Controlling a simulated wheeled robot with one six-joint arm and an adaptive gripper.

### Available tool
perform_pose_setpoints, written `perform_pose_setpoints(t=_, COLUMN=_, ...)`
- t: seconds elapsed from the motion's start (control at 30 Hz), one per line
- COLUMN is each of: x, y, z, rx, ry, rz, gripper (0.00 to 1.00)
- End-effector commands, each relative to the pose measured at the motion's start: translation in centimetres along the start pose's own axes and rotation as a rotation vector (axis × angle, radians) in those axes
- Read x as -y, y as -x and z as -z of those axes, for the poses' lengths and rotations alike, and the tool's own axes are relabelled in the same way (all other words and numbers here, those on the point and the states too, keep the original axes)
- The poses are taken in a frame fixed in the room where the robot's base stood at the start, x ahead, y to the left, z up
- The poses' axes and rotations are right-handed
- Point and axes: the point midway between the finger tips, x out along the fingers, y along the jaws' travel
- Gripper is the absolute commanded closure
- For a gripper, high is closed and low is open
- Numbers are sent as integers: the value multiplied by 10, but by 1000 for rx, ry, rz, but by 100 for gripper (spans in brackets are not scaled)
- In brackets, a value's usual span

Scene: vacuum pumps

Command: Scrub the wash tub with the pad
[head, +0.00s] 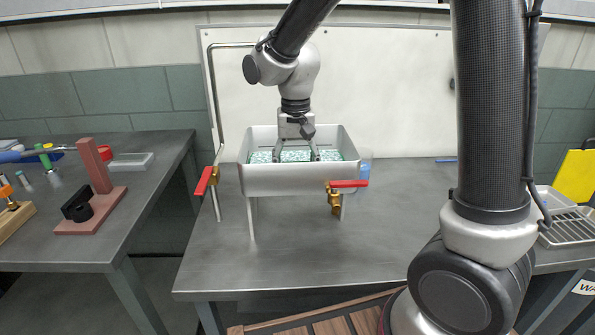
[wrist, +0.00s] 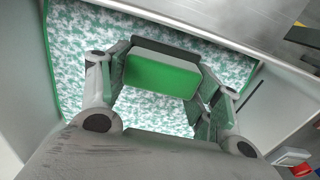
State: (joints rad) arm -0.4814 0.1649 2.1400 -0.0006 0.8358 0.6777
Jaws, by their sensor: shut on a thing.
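The wash tub (head: 283,181) is a light grey open basin on legs on the metal bench. Its floor is speckled green and white, as the wrist view (wrist: 75,60) also shows. My gripper (head: 297,154) reaches down into the tub, its fingertips partly behind the front wall. In the wrist view my gripper (wrist: 163,88) is shut on the pad (wrist: 160,76), a green block with a dark strip along one side. The pad is over the tub floor; whether it touches it I cannot tell. In the head view the pad is hidden.
A brass valve with a red handle (head: 348,184) is at the tub's front right, another red handle (head: 204,181) at its left beside a tall pipe (head: 215,100). A bluish container (head: 365,164) stands behind the tub's right side. The bench front is clear.

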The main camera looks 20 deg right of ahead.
Motion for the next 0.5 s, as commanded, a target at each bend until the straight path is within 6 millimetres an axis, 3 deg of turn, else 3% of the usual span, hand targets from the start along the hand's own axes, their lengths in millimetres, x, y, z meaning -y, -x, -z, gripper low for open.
perform_pose_setpoints(t=0.23, x=-7, y=7, z=0, rx=-1, ry=-1, rz=1, gripper=55)
perform_pose_setpoints(t=0.5, x=-7, y=37, z=0, rx=-2, ry=-1, rz=1, gripper=55)
